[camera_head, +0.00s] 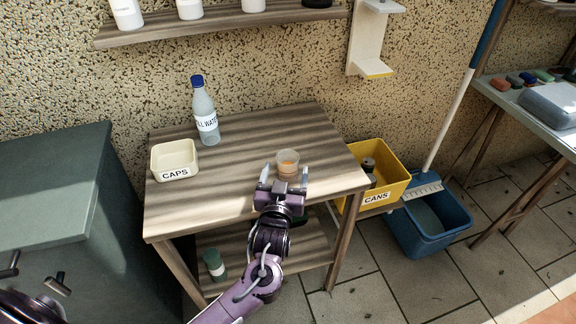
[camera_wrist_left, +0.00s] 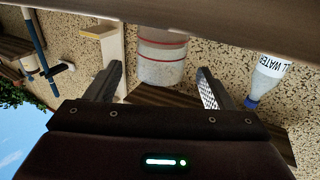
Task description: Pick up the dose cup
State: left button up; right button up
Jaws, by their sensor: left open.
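In the left wrist view, which is upside down, the cup (camera_wrist_left: 162,55) shows red lines and stands between and beyond the fingertips (camera_wrist_left: 160,78). The fingers do not appear to touch it. My right gripper is not in view.
A water bottle (camera_head: 205,112) with a blue cap and a CAPS tray (camera_head: 174,159) stand on the table's left half. A yellow CANS bin (camera_head: 376,180) is at the right edge. A shelf with white bottles (camera_head: 220,22) hangs above. The tabletop around the cup is clear.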

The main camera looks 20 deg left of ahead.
aim_at(286, 170)
pick_arm(q)
jog(key=w, duration=0.3)
jog(key=shift+a, duration=0.25)
jog(key=shift+w+a+f, duration=0.15)
jog(key=shift+w+f, duration=0.05)
jog(key=shift+w, duration=0.6)
jog(key=c, duration=1.1)
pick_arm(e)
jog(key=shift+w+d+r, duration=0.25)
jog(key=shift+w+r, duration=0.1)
pick_arm(q)
jog(key=shift+o, duration=0.2)
notch_tip(286, 170, up, 20)
jog(key=shift+p, duration=0.35)
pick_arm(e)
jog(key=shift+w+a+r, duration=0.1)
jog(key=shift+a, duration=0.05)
